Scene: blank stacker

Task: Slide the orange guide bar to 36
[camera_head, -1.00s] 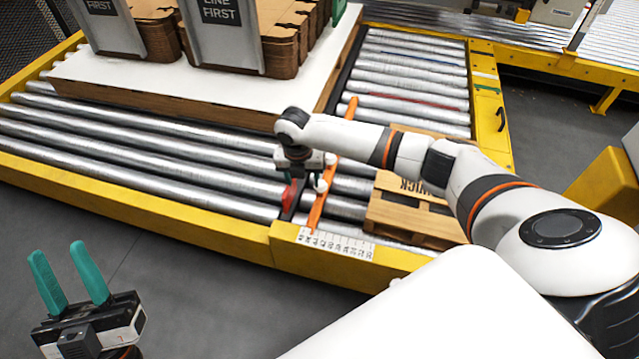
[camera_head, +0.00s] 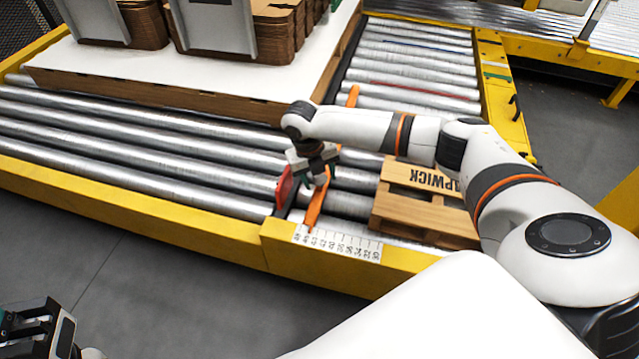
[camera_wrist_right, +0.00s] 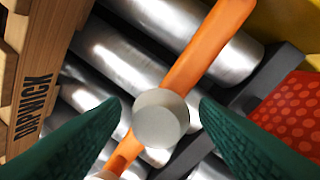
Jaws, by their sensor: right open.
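The orange guide bar (camera_head: 315,209) lies across the rollers, its near end by the left part of the white number scale (camera_head: 338,243). The numbers are too small to read surely. In the right wrist view the bar (camera_wrist_right: 205,50) runs diagonally, with a round pale knob (camera_wrist_right: 160,118) on it. My right gripper (camera_wrist_right: 160,103) is open, its green fingers on either side of the knob, with gaps showing. In the head view it (camera_head: 318,176) is over the bar. My left gripper (camera_head: 14,318) is at the bottom left corner, partly cut off.
A wooden pallet marked APWICK (camera_head: 425,205) lies right of the bar. A red pad (camera_wrist_right: 288,115) is left of it in the head view. A white-topped board (camera_head: 150,75) with cardboard stacks lies behind. A yellow rail (camera_head: 130,205) edges the rollers (camera_head: 130,150).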

